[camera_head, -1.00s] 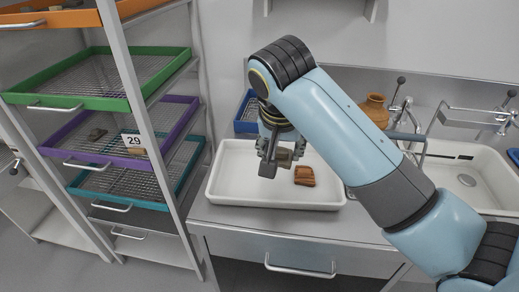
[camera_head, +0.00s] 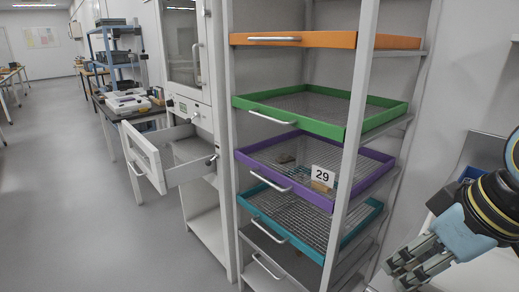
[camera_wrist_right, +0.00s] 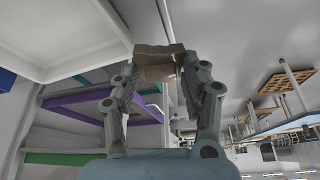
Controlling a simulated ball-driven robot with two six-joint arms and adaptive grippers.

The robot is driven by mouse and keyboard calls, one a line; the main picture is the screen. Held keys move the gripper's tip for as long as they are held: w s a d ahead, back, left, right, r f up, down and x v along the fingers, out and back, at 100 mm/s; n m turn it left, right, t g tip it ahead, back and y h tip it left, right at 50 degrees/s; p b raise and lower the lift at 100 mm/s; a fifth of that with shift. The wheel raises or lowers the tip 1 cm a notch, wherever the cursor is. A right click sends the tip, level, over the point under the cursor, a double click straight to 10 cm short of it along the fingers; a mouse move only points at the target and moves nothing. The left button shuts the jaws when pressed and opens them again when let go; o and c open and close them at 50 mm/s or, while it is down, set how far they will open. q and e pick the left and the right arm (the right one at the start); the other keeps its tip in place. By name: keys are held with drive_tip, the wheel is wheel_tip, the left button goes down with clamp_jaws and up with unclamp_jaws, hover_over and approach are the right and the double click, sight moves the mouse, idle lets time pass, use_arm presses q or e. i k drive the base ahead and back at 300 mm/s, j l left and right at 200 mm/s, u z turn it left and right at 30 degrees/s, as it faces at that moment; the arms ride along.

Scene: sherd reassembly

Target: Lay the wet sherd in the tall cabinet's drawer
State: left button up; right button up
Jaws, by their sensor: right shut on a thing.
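In the wrist view, my right gripper is shut on a greyish-brown sherd (camera_wrist_right: 158,64), pinched between its fingertips. In the head view my right gripper (camera_head: 398,275) is at the bottom right, cut by the frame edge; the sherd cannot be made out there. The tall cabinet (camera_head: 203,113) is white with a glazed upper door and stands left of the shelf rack. My left gripper is out of view.
A rack with orange, green, purple (camera_head: 250,160) and teal wire trays stands between my right gripper and the cabinet. The purple tray bears a card "29" (camera_head: 323,176) and sherds. A cluttered table (camera_head: 118,108) stands beyond the drawer. The floor (camera_head: 80,220) in front is clear.

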sight(176, 158)
drive_tip(key=i+j+z, duration=0.1)
drive_tip(key=j, duration=0.25)
drive_tip(key=i+j, duration=0.25)
drive_tip(key=i+j+z, duration=0.15)
drive_tip(key=j, duration=0.25)
drive_tip(key=i+j, duration=0.2)
drive_tip(key=j, duration=0.2)
drive_tip(key=i+j+z, duration=0.15)
drive_tip(key=j, duration=0.2)
drive_tip(key=i+j+z, duration=0.1)
drive_tip(key=j, duration=0.25)
drive_tip(key=i+j, duration=0.2)
drive_tip(key=j, duration=0.2)
drive_tip(key=i+j+z, duration=0.1)
drive_tip(key=j, duration=0.25)
drive_tip(key=i+j+z, duration=0.1)
drive_tip(key=j, duration=0.3)
drive_tip(key=i+j, duration=0.25)
drive_tip(key=j, duration=0.15)
drive_tip(key=i+j+z, duration=0.15)
drive_tip(key=j, duration=0.25)
drive_tip(key=i+j+z, duration=0.1)
drive_tip(key=j, duration=0.3)
drive_tip(key=i+j+z, duration=0.1)
drive_tip(key=j, duration=0.3)
drive_tip(key=i, duration=0.25)
